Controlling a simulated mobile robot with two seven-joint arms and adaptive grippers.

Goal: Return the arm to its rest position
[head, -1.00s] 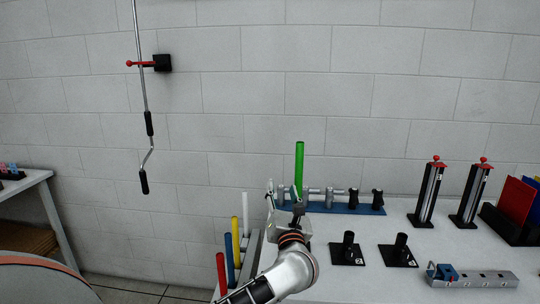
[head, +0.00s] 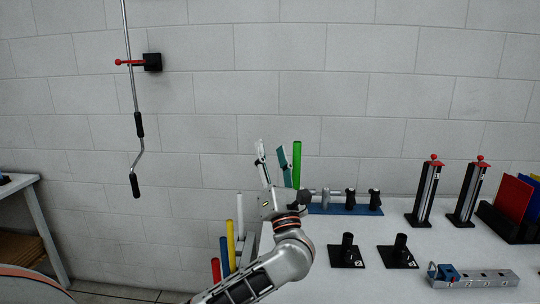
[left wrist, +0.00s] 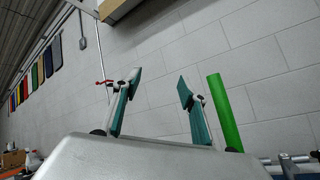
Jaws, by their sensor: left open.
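My left gripper (head: 272,162) is raised above the left part of the white table, fingers pointing up. In the left wrist view its two teal-padded fingers (left wrist: 160,98) stand apart with nothing between them. A green rod (head: 297,163) stands upright just right of the fingers in the head view, and it also shows right of them in the left wrist view (left wrist: 224,112). I cannot tell whether the gripper and the rod touch. My left forearm rises from the bottom of the head view. My right gripper is not in view.
Red, yellow, blue and white rods (head: 230,243) stand at the table's left end. A blue strip (head: 335,208) with several fittings lies behind. Black stands (head: 347,252), red-topped posts (head: 425,190) and a metal bar (head: 492,279) occupy the right. A crank rod (head: 131,100) hangs on the wall.

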